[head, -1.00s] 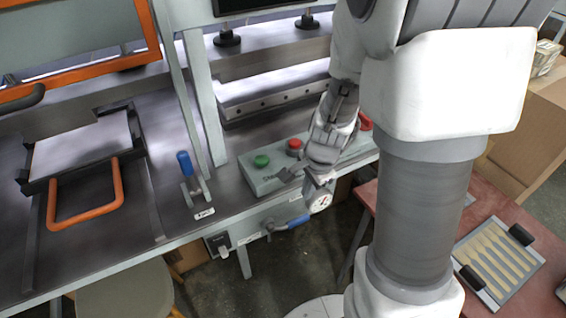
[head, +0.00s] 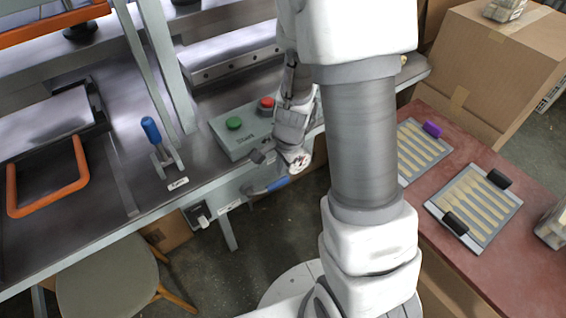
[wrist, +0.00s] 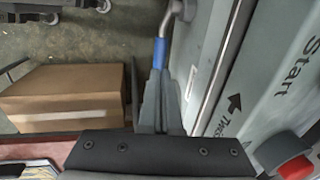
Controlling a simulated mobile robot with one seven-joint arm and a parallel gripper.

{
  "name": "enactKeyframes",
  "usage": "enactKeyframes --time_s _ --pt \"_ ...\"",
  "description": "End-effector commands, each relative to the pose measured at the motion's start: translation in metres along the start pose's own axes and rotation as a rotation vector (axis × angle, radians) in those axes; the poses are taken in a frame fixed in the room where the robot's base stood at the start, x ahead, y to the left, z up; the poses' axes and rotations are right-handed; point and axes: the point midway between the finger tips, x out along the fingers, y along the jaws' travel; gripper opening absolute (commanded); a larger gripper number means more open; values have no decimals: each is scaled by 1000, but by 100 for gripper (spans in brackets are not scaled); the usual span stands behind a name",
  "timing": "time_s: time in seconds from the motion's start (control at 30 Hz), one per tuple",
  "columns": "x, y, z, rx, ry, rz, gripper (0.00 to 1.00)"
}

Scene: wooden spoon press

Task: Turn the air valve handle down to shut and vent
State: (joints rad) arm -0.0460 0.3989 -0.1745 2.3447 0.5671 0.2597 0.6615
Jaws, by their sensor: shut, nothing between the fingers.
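The air valve handle is a metal lever with a blue grip (head: 277,184) under the front edge of the press bench. In the head view it lies roughly level, its grip pointing right from the pivot. The wrist view shows the blue grip (wrist: 159,54) just beyond my fingertips, with the metal lever bending away at the top. My gripper (head: 262,156) is shut and empty. It points left, above the handle and close to the bench front; its fingers (wrist: 158,95) overlap the grip's near end in the wrist view. I cannot tell whether they touch.
The control box (head: 226,139) with green and red buttons stands right above on the bench edge. A round gauge (head: 300,162) sits beside my wrist. A blue-handled toggle clamp (head: 152,132), stool (head: 108,284) and red table (head: 500,262) stand around. Floor below the valve is clear.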

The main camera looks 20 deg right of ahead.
Motion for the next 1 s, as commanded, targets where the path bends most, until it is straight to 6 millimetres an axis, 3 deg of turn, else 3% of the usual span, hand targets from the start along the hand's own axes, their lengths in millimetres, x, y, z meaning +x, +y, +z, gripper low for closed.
enactKeyframes --time_s 0.03,0.1,0.3,1.0 --pt "16 2 0 1 -1 2 0" --pt "28 1 0 2 -1 2 0" --pt "50 0 0 0 0 0 0" --pt "60 0 -2 5 -21 -2 0"
